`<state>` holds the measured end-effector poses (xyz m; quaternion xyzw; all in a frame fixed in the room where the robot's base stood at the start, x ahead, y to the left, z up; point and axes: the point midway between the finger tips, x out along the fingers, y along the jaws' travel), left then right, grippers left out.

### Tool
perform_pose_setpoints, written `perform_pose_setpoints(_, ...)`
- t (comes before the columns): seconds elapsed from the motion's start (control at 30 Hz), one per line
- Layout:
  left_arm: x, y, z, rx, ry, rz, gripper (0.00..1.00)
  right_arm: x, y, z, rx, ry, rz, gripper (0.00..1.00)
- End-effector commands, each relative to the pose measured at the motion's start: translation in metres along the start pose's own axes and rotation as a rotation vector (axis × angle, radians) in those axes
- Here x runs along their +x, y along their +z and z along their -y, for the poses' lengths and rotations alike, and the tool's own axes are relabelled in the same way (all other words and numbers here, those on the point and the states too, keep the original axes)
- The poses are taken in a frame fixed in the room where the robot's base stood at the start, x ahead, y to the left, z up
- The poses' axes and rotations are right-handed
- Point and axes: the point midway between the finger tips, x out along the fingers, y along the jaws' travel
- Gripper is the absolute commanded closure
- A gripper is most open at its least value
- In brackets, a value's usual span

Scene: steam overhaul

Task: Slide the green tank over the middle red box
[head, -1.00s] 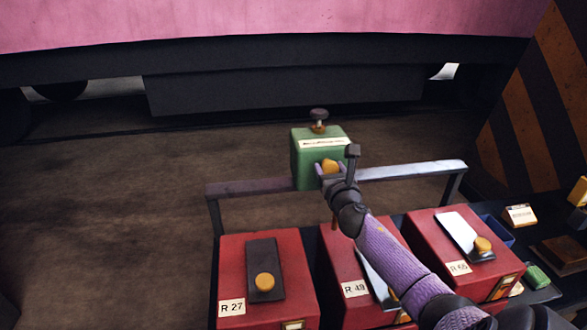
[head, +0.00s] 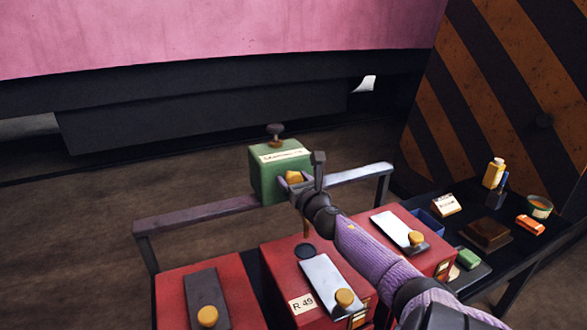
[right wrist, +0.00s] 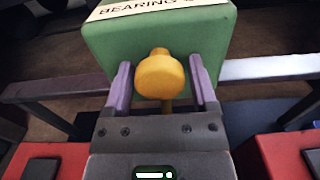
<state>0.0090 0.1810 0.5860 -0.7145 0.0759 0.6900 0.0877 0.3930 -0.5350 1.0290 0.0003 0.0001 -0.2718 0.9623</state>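The green tank (head: 268,178) sits on a grey rail behind the red boxes; it also shows in the right wrist view (right wrist: 205,55). It has a dark knob on top and a yellow knob (right wrist: 160,75) in front. The middle red box (head: 280,272), labelled R 49, has a dark round hole (head: 305,250) and a pale plate beside it. A thin brown spout (head: 306,228) shows just above that hole. My right gripper (right wrist: 160,80) has its fingers on either side of the yellow knob, with narrow gaps showing. My left gripper is out of view.
The rail (head: 360,173) continues to the right of the tank. Red boxes stand left (head: 240,295) and right (head: 440,232) of the middle one. A dark side table (head: 540,255) at right holds small bottles and tins. A striped panel (head: 490,100) stands behind it.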

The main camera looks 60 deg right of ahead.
Motion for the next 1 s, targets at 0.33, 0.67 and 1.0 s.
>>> perform_pose_setpoints(0.33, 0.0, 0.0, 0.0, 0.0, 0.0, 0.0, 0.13, 0.0, 0.0, 0.0, 0.0, 0.001, 0.0, 0.04)
perform_pose_setpoints(0.67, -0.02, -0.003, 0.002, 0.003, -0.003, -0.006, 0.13, -0.048, 0.002, -0.001, 0.001, 0.002, -0.003, 0.04)
perform_pose_setpoints(1.0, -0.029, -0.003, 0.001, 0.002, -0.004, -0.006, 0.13, -0.099, 0.0, 0.0, 0.0, 0.0, -0.001, 0.04)
